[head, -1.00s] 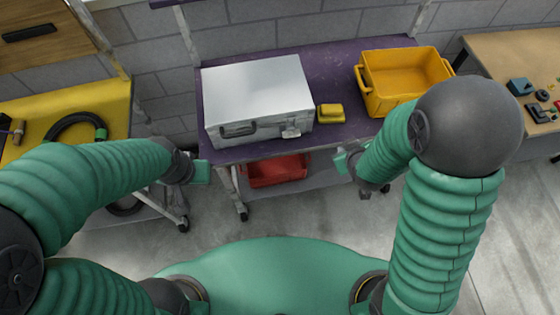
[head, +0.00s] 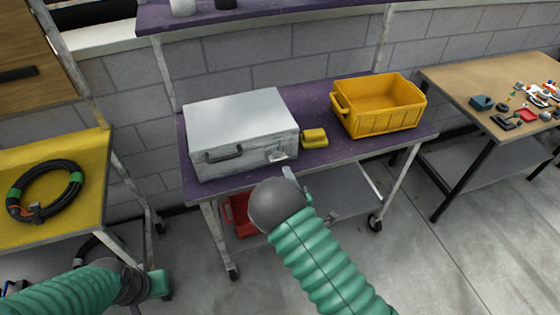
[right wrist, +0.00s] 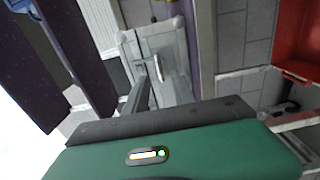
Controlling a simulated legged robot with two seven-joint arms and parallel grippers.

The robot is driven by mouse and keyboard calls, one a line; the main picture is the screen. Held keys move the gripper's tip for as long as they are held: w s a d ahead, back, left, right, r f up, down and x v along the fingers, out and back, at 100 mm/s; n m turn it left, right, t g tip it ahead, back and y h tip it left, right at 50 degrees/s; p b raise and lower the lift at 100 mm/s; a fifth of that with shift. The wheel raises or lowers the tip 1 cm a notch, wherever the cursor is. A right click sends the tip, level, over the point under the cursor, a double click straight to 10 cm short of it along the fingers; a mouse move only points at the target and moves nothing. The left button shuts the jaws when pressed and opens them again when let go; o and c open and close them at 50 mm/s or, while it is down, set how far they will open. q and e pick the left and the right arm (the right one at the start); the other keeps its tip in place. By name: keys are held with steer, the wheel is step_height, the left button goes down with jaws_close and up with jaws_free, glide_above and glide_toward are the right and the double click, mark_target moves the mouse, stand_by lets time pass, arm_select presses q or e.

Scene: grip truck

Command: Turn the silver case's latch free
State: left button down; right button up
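The silver case (head: 240,118) sits closed on the purple cart top, its handle (head: 222,153) and latch (head: 277,156) on the front. In the right wrist view the case front (right wrist: 142,42) appears turned on its side, with the latch (right wrist: 158,68) close ahead of my fingers. My right gripper (head: 289,173) is just in front of the latch. In the right wrist view its fingers (right wrist: 158,92) look apart, on either side of the latch; whether they touch it is unclear. My left gripper (head: 160,283) is low at the left, away from the case, with its fingers not clearly visible.
A yellow block (head: 314,138) lies right of the case, and a yellow bin (head: 378,122) stands beyond it. A red bin (head: 240,214) is on the lower shelf. A yellow table (head: 85,160) with a coiled hose (head: 45,190) is left; a tan table (head: 490,75) is right.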

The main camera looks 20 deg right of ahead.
mark_target(277, 161)
steer(key=w, duration=0.4)
steer(key=w+a, duration=0.1)
steer(key=w, duration=0.2)
steer(key=shift+w+d, duration=0.2)
steer(key=shift+w, duration=0.05)
steer(key=shift+d, duration=0.25)
steer(key=shift+a, duration=0.4)
jaws_close()
steer(key=shift+d, duration=0.1)
